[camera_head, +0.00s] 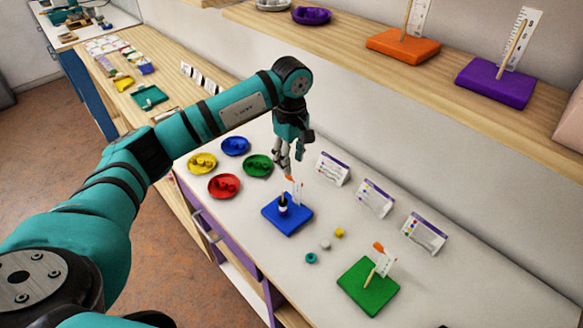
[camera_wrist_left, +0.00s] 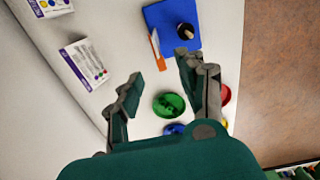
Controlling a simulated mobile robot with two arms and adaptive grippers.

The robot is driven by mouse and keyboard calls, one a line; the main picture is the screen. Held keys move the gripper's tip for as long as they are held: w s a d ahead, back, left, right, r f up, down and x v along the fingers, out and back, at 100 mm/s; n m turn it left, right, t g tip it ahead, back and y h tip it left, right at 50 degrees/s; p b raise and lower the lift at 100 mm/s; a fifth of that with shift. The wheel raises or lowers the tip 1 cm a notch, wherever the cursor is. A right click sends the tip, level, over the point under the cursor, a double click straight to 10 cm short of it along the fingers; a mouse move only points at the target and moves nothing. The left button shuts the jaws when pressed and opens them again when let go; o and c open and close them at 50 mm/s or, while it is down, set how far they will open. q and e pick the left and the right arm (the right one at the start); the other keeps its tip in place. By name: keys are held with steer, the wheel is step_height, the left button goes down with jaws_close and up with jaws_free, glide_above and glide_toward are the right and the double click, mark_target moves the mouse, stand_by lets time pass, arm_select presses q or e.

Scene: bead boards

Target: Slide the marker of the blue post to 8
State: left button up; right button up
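The blue post's blue base (camera_head: 290,217) stands on the white table, below and slightly in front of my left gripper. Its peg carries dark and white beads (camera_head: 283,205), and a thin white scale with an orange marker (camera_head: 291,180) rises behind it. In the left wrist view the blue base (camera_wrist_left: 158,17), the dark bead top (camera_wrist_left: 185,31) and the orange marker (camera_wrist_left: 155,42) show past the fingertips. My left gripper (camera_head: 286,166) is open and empty, close above the marker; its spread fingers show in the wrist view (camera_wrist_left: 158,72). The scale's numbers are unreadable. My right gripper is not in view.
Green (camera_head: 258,165), blue (camera_head: 235,146), yellow (camera_head: 202,163) and red (camera_head: 224,186) bead dishes stand left of the post. Loose beads (camera_head: 325,245) and a green post base (camera_head: 368,288) lie to the right. Cards (camera_head: 375,198) line the back. A shelf (camera_head: 380,70) runs above.

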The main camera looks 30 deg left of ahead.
mark_target(292, 177)
arm_select(q)
step_height(292, 177, down, 5)
steer(key=shift+f+p, duration=0.2)
steer(key=shift+p, duration=0.35)
steer(key=shift+c, duration=0.5)
jaws_close()
steer(key=shift+f, duration=0.15)
steer(key=shift+f+b, duration=0.35)
steer(key=shift+b, duration=0.25)
steer(key=shift+o, duration=0.5)
jaws_free()
